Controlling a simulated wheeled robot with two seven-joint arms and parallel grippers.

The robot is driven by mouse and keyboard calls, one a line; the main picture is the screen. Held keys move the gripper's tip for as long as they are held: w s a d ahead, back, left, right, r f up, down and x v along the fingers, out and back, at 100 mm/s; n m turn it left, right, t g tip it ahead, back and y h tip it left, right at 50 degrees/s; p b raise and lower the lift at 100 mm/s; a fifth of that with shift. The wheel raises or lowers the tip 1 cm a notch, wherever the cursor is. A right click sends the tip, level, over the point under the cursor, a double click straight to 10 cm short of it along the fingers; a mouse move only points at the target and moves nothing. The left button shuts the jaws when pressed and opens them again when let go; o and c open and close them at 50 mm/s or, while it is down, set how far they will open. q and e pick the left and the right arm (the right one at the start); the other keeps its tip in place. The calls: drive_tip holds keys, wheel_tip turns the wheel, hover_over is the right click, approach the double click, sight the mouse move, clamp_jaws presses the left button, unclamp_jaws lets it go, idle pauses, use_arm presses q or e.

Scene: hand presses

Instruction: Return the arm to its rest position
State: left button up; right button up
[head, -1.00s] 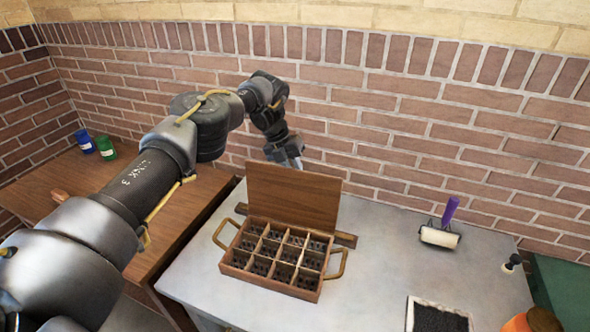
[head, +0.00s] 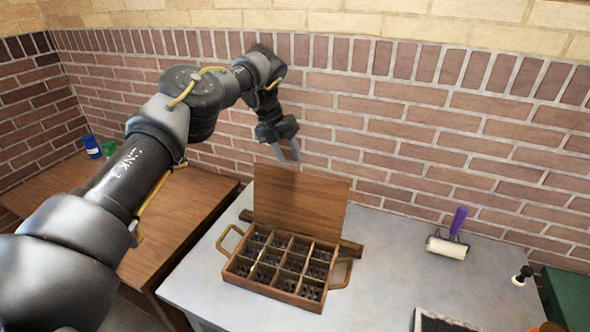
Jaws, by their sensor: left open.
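My left arm comes in from the left and reaches over the tables. My left gripper (head: 288,153) is open with its two fingers pointing down. In the picture it shows just above the upright lid (head: 300,203) of a wooden box; nothing shows between the fingers. The box (head: 270,292) stands open on the grey table, with a grid of compartments holding dark pieces and a handle at each side. My right gripper is not in view.
A roller with a purple handle (head: 457,220) lies on the grey table (head: 385,265). A dark slab (head: 440,324) is at the front edge. A small black-knobbed tool (head: 523,275) is at right. Blue (head: 92,147) and green (head: 109,148) jars stand on the wooden table. A brick wall is behind.

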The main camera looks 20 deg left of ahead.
use_arm(q)
drive_tip(key=shift+v, duration=1.1)
drive_tip(key=shift+r, duration=0.1)
